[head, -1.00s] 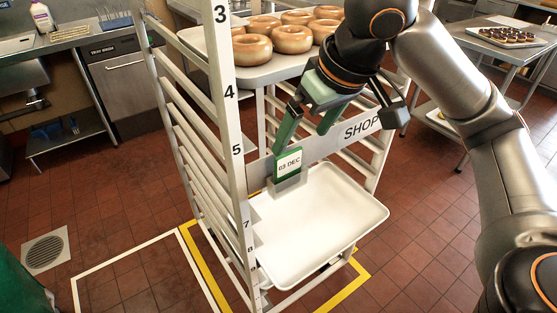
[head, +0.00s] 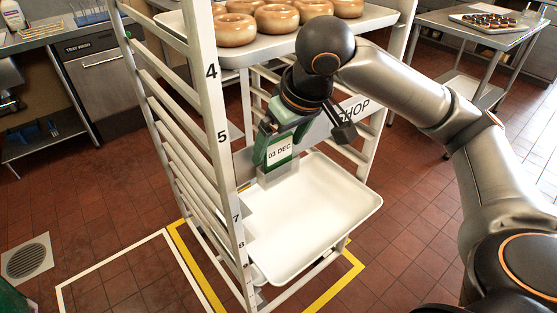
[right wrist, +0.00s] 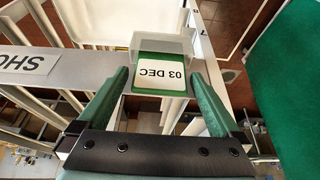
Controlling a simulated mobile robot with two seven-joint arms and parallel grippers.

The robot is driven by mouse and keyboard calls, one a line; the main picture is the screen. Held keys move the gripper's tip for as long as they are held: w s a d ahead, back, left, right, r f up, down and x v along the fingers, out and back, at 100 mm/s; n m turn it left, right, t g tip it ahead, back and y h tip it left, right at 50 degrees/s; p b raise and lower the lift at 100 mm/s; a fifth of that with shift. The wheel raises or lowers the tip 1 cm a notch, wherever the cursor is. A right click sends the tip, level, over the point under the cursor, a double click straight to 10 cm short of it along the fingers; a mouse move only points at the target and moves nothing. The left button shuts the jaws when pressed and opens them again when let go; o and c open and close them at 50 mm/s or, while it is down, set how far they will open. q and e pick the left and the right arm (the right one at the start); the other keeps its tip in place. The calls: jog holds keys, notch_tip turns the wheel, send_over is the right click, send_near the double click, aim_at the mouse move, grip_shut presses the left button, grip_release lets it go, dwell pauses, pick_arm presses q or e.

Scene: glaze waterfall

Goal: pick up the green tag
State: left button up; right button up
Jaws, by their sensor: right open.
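The green tag (head: 279,152) has a white face reading "03 DEC". It stands upright in a pale holder (head: 284,174) on the rack's "SHOP" crossbar (head: 318,130), above the tray. My right gripper (head: 277,143) reaches down to the tag from above, open. In the right wrist view the tag (right wrist: 160,76) appears upside down between the two green fingers of the gripper (right wrist: 160,84), with a gap on each side. The tag's far end sits inside the holder (right wrist: 160,42). My left gripper is out of view.
The white rack (head: 213,110) has numbered posts and side rails close to my right gripper. A donut tray (head: 240,58) sits above, and an empty white tray (head: 310,215) below. A steel table (head: 440,30) stands at back right. Floor is clear on the right.

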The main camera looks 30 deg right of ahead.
jog(key=shift+w+f, duration=0.2)
jog(key=shift+f, duration=0.35)
jog(key=c, duration=1.2)
